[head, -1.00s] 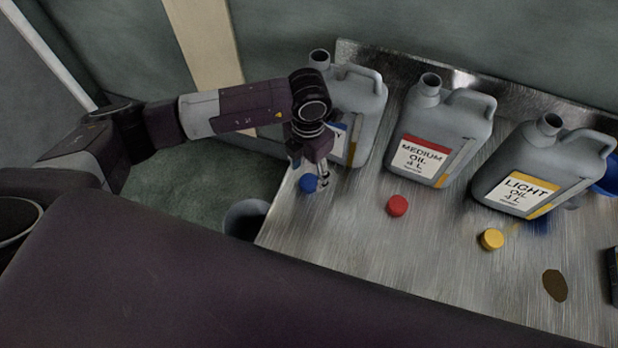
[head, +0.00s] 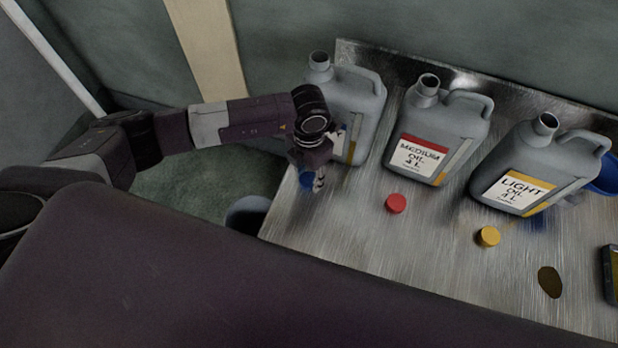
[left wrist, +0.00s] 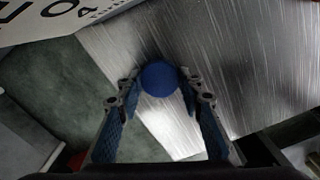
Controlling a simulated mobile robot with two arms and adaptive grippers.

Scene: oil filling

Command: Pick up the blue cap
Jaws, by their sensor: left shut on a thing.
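The blue cap (head: 306,181) is at the left edge of the metal table, partly hidden by my left gripper (head: 314,182) in the head view. In the left wrist view the round blue cap (left wrist: 159,79) sits between the two fingertips of my left gripper (left wrist: 160,84). The fingers are shut on it from both sides. Whether the cap is clear of the table surface is hard to tell. My right gripper is not in view.
Three grey oil jugs stand behind on the metal table (head: 350,225): one behind my left gripper (head: 360,105), medium oil (head: 450,135) and light oil (head: 545,160). A red cap (head: 396,203) and a yellow cap (head: 487,237) lie in front. A bin (head: 247,215) stands beside the table.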

